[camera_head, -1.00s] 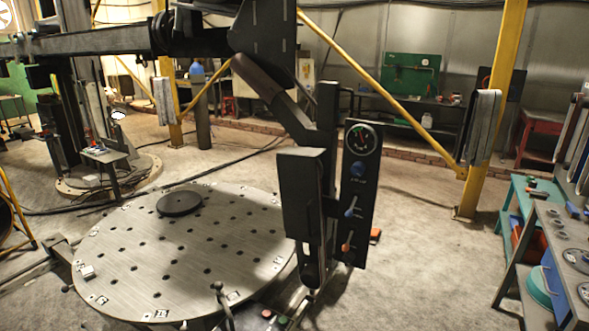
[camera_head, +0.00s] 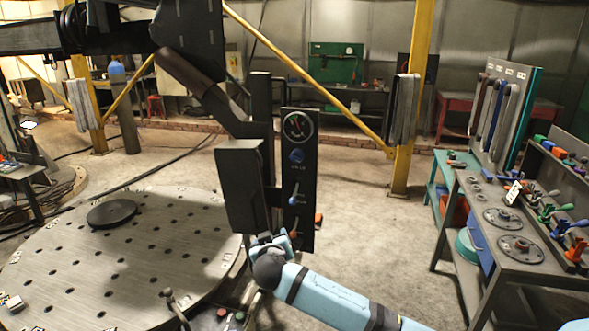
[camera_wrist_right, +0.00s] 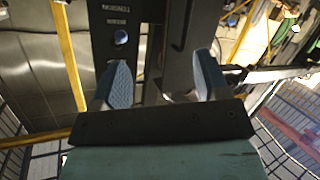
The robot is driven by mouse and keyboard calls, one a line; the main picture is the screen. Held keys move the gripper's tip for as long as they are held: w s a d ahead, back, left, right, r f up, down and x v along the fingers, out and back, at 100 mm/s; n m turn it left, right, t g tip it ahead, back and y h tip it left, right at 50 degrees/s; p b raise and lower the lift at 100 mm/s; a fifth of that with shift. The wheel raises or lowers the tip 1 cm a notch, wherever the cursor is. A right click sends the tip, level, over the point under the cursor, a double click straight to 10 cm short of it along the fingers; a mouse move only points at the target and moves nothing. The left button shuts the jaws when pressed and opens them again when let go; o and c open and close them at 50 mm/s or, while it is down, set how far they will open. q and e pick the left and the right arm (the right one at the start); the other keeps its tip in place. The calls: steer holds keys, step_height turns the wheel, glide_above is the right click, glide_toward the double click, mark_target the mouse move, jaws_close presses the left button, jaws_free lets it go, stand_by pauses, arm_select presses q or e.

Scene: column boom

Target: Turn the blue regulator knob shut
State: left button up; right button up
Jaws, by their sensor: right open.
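The blue regulator knob (camera_head: 296,156) is on the upright black panel (camera_head: 309,175), just below a round gauge (camera_head: 298,127). Lower on the panel are a blue-handled lever (camera_head: 294,198) and a red-handled lever (camera_head: 292,228). My right gripper (camera_head: 273,242) is at the panel's lower end, well below the knob. The right wrist view shows its two fingers (camera_wrist_right: 163,75) apart with nothing held between them. Part of a dark panel with lettering and a small round bluish fitting (camera_wrist_right: 120,37) shows beyond the left finger; I cannot tell which fitting it is. My left gripper is out of view.
A round perforated platform (camera_head: 160,240) with a black disc (camera_head: 111,213) lies left of the panel. A dark box (camera_head: 240,186) stands close left of it. A workbench (camera_head: 485,215) with tools is at right. The floor between panel and bench is clear.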

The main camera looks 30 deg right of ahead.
mark_target(295, 159)
steer(key=w+d+r+m+h, duration=0.2)
steer(key=d+r+m+h, duration=0.15)
steer(key=r, duration=0.45)
steer(key=w+d+r+m+h, duration=0.2)
steer(key=d+r+h, duration=0.15)
steer(key=r, duration=0.35)
steer(key=shift+y, duration=0.5)
steer(key=p+x, duration=0.4)
steer(key=x, duration=0.8)
steer(key=shift+w, duration=0.15)
steer(key=shift+x, duration=0.8)
steer(key=shift+d+f, duration=0.1)
steer(key=shift+f, duration=0.1)
steer(key=c, duration=0.9)
steer(key=shift+f, duration=0.1)
